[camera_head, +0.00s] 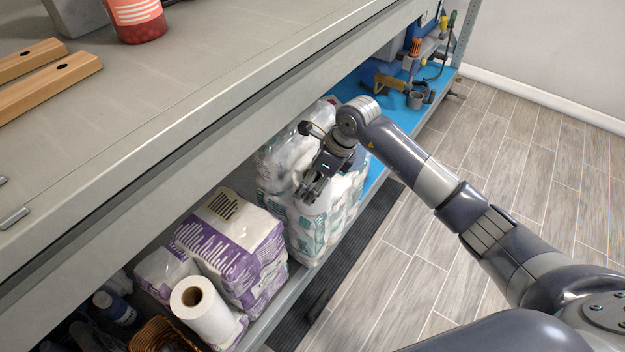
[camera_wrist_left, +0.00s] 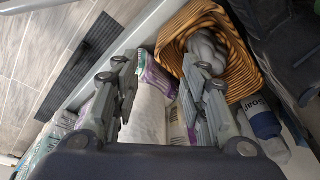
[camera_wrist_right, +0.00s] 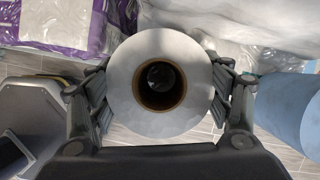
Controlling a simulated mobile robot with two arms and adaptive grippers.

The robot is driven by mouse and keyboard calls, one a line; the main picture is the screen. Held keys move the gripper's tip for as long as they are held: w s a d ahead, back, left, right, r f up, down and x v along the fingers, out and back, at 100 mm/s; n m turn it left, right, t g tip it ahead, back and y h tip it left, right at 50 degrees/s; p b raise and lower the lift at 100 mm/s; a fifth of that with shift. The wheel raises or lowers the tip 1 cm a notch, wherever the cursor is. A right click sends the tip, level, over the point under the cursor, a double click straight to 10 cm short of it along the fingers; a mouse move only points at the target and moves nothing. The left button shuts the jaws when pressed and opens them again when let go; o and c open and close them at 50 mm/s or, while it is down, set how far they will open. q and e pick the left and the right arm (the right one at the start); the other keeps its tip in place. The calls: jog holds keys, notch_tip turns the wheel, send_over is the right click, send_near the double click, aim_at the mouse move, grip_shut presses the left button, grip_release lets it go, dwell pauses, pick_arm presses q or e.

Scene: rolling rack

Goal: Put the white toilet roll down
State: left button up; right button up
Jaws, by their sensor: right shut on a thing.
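The white toilet roll (camera_wrist_right: 162,121) shows end-on in the right wrist view, its brown core facing the camera. My right gripper (camera_wrist_right: 160,88) has its fingers on both sides of the roll and is shut on it. In the head view my right gripper (camera_head: 313,190) is at the front of the wrapped white and teal packs, with the roll (camera_head: 319,205) partly hidden at its fingers. The roll's underside is hidden. My left gripper (camera_wrist_left: 160,100) shows only in its own wrist view, with its fingers apart, open.
The lower shelf holds wrapped packs (camera_head: 305,222), purple-white packs (camera_head: 235,240), a standing white paper roll (camera_head: 207,318) and a wicker basket (camera_head: 160,338). Tools lie on a blue mat (camera_head: 394,114) at the far end. The upper shelf (camera_head: 215,75) overhangs. Floor (camera_head: 520,170) is clear at right.

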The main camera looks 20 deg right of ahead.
jog(key=o, duration=1.1)
pick_arm(q)
jog(key=shift+w+d+r, duration=0.1)
jog(key=shift+r, duration=0.15)
pick_arm(e)
jog(key=shift+o, duration=0.2)
jog(key=shift+r, duration=0.3)
pick_arm(q)
jog(key=f, duration=0.2)
jog(key=f+p, duration=0.1)
jog(key=f, duration=0.1)
jog(key=shift+s+f, duration=0.1)
jog(key=shift+s, duration=0.15)
pick_arm(e)
jog(key=v, duration=0.7)
jog(key=shift+d, duration=0.1)
